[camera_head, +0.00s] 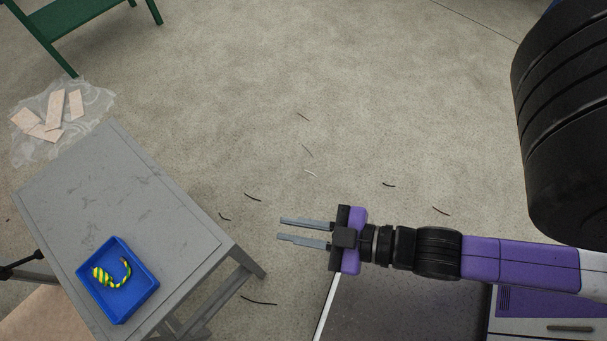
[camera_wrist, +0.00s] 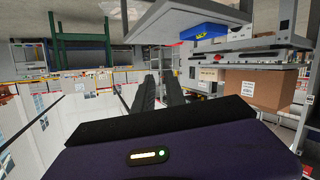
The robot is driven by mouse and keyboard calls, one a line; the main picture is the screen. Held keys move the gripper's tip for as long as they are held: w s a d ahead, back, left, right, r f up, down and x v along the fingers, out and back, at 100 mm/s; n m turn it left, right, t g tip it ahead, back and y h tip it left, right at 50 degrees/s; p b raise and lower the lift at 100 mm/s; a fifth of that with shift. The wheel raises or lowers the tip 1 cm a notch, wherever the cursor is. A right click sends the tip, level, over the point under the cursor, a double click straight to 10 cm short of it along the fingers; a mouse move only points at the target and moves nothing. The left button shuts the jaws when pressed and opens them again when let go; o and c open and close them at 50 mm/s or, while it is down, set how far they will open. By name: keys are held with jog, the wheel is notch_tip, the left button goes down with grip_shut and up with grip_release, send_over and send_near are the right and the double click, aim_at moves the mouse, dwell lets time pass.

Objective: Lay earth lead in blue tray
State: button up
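The earth lead (camera_head: 112,273), striped yellow and green, lies coiled inside the blue tray (camera_head: 141,293). The tray sits near the front corner of the grey table (camera_head: 150,191). My gripper (camera_head: 281,229) is to the right of the table, apart from it, with its two fingers pointing left. The fingers are parted with nothing between them.
A green stand (camera_head: 72,35) is at the top left. Light-coloured pieces (camera_head: 52,112) lie on a clear sheet on the floor. Several dark scraps lie on the floor. A cardboard box (camera_wrist: 255,88) shows below the table in the wrist view. The floor between table and gripper is mostly free.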

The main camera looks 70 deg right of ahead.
jog(key=s+d+r+m+h, duration=0.1)
jog(key=s+d+r+m, duration=0.1)
jog(key=r, duration=0.4)
jog(key=shift+s+d+m+h, duration=0.2)
jog(key=shift+s+m+h, duration=0.2)
jog(key=shift+s+m, duration=0.65)
jog(key=shift+s+n, duration=0.2)
jog(key=shift+n, duration=0.05)
notch_tip(320, 180, up, 3)
jog(key=p, duration=0.3)
jog(key=shift+r, duration=0.1)
jog(key=shift+a, duration=0.1)
